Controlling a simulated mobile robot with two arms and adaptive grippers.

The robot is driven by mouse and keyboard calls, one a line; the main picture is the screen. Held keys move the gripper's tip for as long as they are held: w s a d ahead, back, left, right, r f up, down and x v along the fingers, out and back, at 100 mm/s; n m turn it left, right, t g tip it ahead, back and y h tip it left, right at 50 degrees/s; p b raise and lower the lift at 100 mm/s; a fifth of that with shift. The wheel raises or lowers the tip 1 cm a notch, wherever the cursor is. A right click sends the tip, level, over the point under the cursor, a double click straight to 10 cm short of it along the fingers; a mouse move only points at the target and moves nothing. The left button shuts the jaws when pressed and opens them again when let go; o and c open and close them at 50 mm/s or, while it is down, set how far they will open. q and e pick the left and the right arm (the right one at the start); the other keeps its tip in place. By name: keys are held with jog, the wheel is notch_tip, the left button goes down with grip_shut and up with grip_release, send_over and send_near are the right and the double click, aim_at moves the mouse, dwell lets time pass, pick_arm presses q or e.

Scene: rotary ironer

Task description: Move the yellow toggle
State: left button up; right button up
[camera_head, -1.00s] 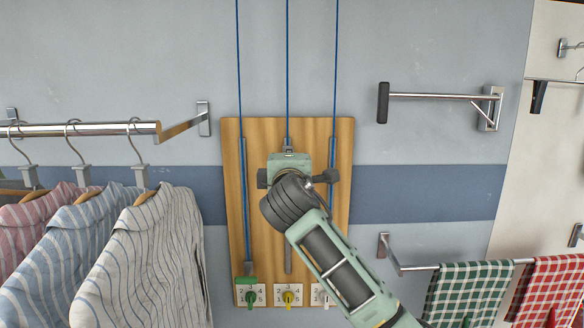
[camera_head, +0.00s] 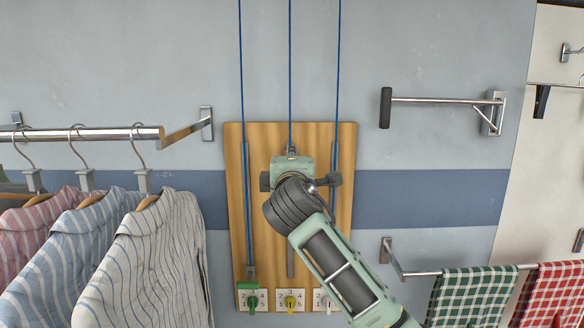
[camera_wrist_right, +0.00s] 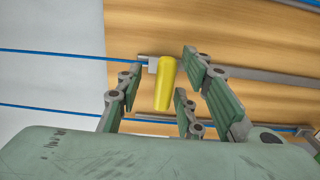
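In the right wrist view the yellow toggle (camera_wrist_right: 165,85) stands out from the wooden board (camera_head: 240,200). A small metal piece at its top joins a blue cord. My right gripper (camera_wrist_right: 163,62) is open, with fingers on both sides of the toggle and gaps visible between. In the head view my right gripper (camera_head: 298,172) is in front of the upper middle of the board, at the lower end of the middle cord, and hides the toggle. The middle slot (camera_head: 290,262) runs down below it. My left gripper is not in view.
Striped shirts (camera_head: 150,255) hang at left from a rail (camera_head: 90,134). Metal brackets (camera_head: 445,101) and checked towels (camera_head: 470,292) are at right.

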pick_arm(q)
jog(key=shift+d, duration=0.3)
pick_arm(e)
jog(key=s, duration=1.2)
jog(key=shift+d, duration=0.2)
